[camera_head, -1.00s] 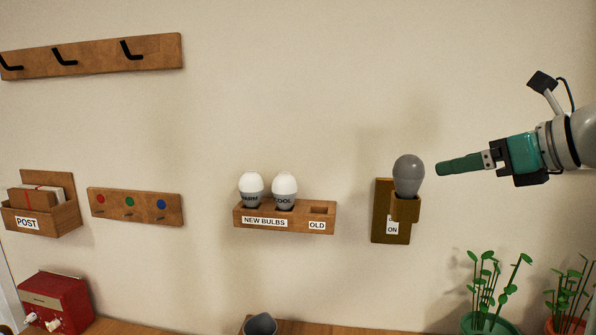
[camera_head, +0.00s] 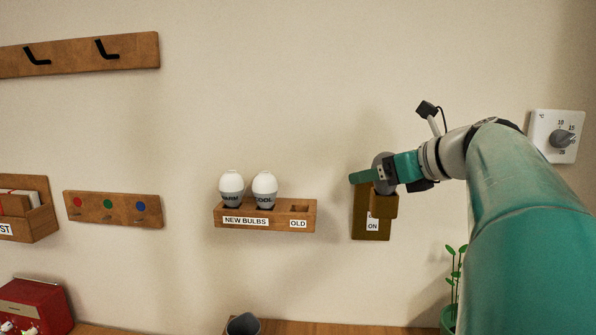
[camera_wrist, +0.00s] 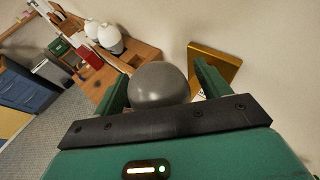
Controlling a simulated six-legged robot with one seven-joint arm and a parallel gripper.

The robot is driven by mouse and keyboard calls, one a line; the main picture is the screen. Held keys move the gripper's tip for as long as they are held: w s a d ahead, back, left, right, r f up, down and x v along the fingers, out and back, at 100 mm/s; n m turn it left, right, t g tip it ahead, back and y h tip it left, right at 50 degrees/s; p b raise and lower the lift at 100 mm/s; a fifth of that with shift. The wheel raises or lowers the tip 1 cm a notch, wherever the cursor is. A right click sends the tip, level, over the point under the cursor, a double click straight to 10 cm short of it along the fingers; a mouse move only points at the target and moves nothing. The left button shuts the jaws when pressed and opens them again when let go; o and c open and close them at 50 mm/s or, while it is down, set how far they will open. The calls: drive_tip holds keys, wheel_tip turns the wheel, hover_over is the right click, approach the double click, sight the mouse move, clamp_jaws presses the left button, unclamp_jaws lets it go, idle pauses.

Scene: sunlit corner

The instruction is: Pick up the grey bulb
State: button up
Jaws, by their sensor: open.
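The grey bulb (camera_head: 379,160) stands upright in the brown wall socket (camera_head: 372,226) with an ON label, partly hidden behind my gripper (camera_head: 366,176) in the head view. In the wrist view the rounded grey bulb (camera_wrist: 160,84) sits between the two green fingers of my gripper (camera_wrist: 162,88). The fingers are open, one on each side of it. A gap shows at the right finger; contact at the left finger cannot be told.
A wooden rack (camera_head: 270,214) to the left holds two white-topped bulbs, WARM (camera_head: 231,187) and COOL (camera_head: 264,188), beside an empty slot labelled OLD. A thermostat dial (camera_head: 562,138) is on the wall at right. Plants (camera_head: 452,280) stand below.

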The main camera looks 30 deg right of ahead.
drive_tip(key=shift+w, duration=0.1)
drive_tip(key=c, duration=1)
drive_tip(key=shift+c, duration=0.2)
drive_tip(key=shift+r, duration=0.1)
